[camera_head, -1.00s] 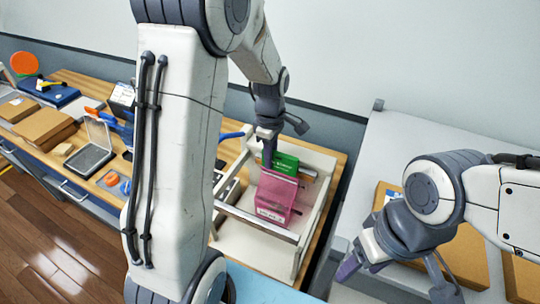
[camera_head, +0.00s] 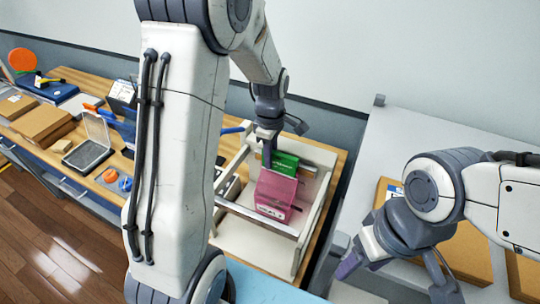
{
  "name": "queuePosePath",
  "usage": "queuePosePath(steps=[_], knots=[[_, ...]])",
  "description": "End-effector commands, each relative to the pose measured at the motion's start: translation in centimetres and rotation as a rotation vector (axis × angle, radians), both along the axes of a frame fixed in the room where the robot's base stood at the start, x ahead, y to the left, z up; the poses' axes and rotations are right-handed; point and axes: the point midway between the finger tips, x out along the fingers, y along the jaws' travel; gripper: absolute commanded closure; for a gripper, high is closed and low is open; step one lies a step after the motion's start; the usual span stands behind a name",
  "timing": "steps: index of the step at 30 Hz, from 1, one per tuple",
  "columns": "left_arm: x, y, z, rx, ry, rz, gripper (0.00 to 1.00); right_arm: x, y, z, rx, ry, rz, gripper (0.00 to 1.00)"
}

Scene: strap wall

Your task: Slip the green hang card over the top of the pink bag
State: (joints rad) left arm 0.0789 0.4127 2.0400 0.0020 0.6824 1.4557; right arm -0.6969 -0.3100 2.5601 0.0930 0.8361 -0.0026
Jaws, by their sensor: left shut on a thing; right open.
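The pink bag (camera_head: 275,194) stands in a white wooden frame (camera_head: 233,226) on the wooden table, with a white label low on its front. The green hang card (camera_head: 284,163) is at the bag's top back edge. I cannot tell whether it sits over the top or just behind it. My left gripper (camera_head: 267,155) comes down from above and is shut on the green hang card at its left part. The gripper hides part of the card. My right gripper (camera_head: 392,275) is open and empty, off to the right of the frame and away from the bag.
Metal bars cross the white frame in front of and behind the bag. On the left of the table (camera_head: 70,80) are cardboard boxes (camera_head: 43,124), an open case (camera_head: 88,150) and tape rolls (camera_head: 118,180). A grey table (camera_head: 400,130) with cardboard stands at right.

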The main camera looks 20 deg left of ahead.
Motion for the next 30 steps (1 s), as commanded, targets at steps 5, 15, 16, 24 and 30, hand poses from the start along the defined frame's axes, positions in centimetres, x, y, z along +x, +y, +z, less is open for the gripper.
queuePosePath(steps=[5, 15, 16, 24, 30], knots=[[0.0, 0.0, 0.0, 0.000, 0.000, 0.000, 1.00, 0.0, 0.0, 0.0, 0.000, 0.000, 0.000, 0.38], [0.0, 0.0, -1.2, 0.000, 0.000, 0.000, 1.00, 0.0, 0.0, -0.8, 0.000, 0.000, 0.000, 0.38], [0.0, 0.0, -1.3, 0.000, 0.000, 0.000, 1.00, 0.0, 0.0, -0.9, 0.000, 0.000, 0.000, 0.38], [0.0, 0.0, -1.4, 0.000, -0.001, 0.000, 1.00, 0.0, 0.0, -0.9, 0.000, 0.000, 0.000, 0.38], [0.0, 0.0, -1.5, 0.000, 0.000, 0.000, 1.00, 0.0, 0.0, -0.9, 0.000, 0.000, 0.000, 0.38]])
